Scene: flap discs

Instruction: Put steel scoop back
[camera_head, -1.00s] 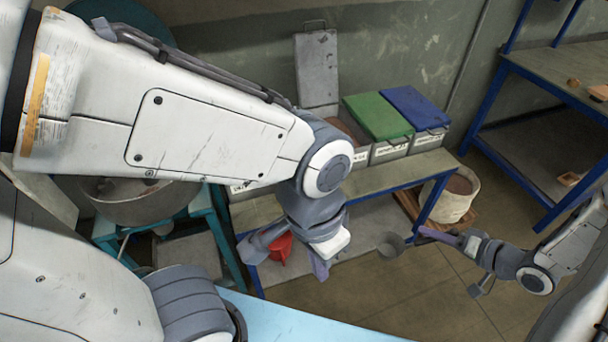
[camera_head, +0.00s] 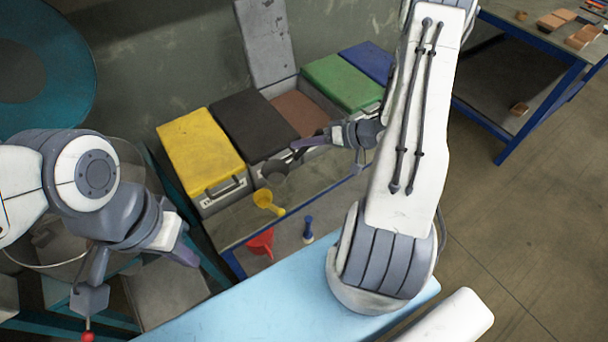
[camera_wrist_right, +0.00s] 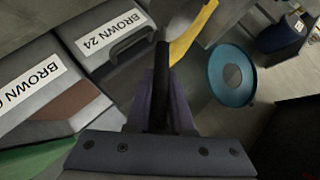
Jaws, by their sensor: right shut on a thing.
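My right gripper (camera_head: 308,143) is shut on the dark handle of the steel scoop (camera_head: 274,171). The scoop's bowl is in front of the black-lidded bin (camera_head: 250,122), close to its front face. In the right wrist view the black handle (camera_wrist_right: 161,82) stands between the purple fingers, and the bowl cannot be made out. I cannot tell whether the scoop touches the bench (camera_head: 226,230). My left gripper (camera_head: 140,278) is open and empty at the lower left, away from the scoop.
An open bin of brown grit (camera_head: 301,112) has its grey lid (camera_head: 265,42) raised. Yellow (camera_head: 200,150), green (camera_head: 342,80) and blue (camera_head: 368,60) lids flank it. A yellow scoop (camera_head: 267,202) lies on the bench. A red funnel (camera_head: 262,242) and blue-handled item (camera_head: 308,229) are lower.

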